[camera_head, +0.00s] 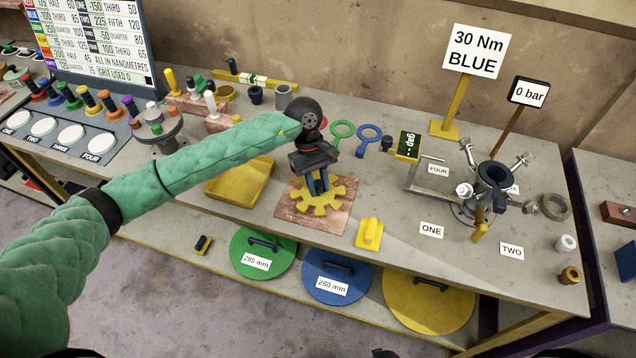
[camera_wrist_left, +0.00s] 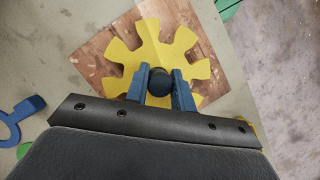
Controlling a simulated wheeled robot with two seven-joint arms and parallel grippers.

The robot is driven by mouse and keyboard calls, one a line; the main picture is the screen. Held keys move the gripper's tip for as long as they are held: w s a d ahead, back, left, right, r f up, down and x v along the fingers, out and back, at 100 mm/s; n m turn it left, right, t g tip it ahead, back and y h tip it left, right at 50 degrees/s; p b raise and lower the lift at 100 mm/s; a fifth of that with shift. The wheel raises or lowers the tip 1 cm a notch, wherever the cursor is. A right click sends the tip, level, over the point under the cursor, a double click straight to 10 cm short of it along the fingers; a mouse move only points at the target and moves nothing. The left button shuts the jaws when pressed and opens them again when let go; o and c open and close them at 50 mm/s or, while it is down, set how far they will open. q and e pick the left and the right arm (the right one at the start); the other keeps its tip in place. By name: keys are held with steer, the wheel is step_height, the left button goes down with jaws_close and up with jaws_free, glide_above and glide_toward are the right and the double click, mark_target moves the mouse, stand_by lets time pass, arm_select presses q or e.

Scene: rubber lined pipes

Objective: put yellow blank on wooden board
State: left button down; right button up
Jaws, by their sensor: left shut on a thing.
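The yellow blank (camera_head: 318,197) is a flat, toothed plate with a dark round knob at its middle. It lies over the wooden board (camera_head: 292,219), flat on it or just above it; I cannot tell which. In the left wrist view the yellow blank (camera_wrist_left: 152,55) covers much of the wooden board (camera_wrist_left: 97,43). My left gripper (camera_head: 318,186) points down at the middle of the blank. In the left wrist view its blue fingers (camera_wrist_left: 160,82) are shut around the knob. My right gripper is not in view.
A yellow tray (camera_head: 240,182) stands left of the board, and a yellow handled block (camera_head: 369,233) to its right. Green and blue rings (camera_head: 369,140) lie behind. A clamp fixture (camera_head: 490,185) stands further right. Large handled discs (camera_head: 335,283) sit below the table's front edge.

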arm_select(q)
steer(key=shift+f, duration=0.6)
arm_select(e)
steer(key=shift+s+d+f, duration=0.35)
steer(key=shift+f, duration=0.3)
arm_select(q)
steer(key=shift+f, duration=0.1)
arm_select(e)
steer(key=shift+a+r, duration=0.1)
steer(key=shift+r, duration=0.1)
arm_select(q)
steer(key=c, duration=1.2)
jaws_free()
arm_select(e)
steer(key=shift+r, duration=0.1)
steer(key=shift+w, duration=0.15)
